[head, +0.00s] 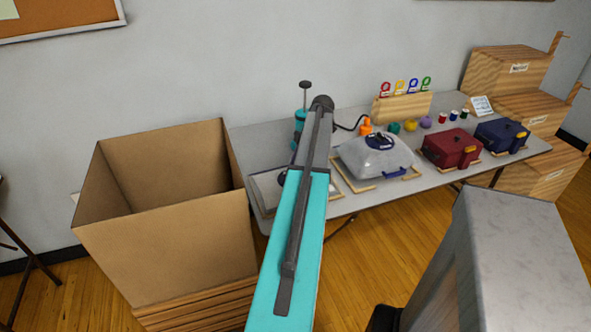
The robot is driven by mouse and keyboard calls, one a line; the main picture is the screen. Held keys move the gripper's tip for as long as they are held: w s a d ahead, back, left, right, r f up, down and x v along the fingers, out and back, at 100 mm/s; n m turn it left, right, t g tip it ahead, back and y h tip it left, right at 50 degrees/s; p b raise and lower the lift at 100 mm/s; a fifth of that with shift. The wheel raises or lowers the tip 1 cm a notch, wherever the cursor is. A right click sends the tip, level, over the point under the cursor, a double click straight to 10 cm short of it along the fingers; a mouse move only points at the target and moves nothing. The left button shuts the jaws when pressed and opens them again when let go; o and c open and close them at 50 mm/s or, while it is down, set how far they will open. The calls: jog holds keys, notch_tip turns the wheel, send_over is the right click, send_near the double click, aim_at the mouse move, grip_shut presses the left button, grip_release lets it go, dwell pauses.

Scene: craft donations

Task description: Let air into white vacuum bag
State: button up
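The white vacuum bag (362,163) lies on the table in a light wooden frame. It looks pale grey and domed, with a dark blue round valve part (381,141) on top and a blue strip (398,174) along its front right edge. My teal and grey arm reaches up the middle of the picture, left of the bag. I cannot make out my gripper's fingers; the arm hides what lies behind it.
A large open cardboard box (190,240) stands left of the table (345,205). A red bag (445,150) and a navy bag (495,138) sit right of the white bag.

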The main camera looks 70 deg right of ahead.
dwell(0.4)
jog(key=o, duration=1)
jog(key=shift+o, duration=0.2)
jog(key=shift+d+r, duration=0.1)
jog(key=b+v, duration=0.1)
jog(key=v, duration=1.2)
jog(key=shift+r+b, duration=0.25)
jog(key=shift+b, duration=0.15)
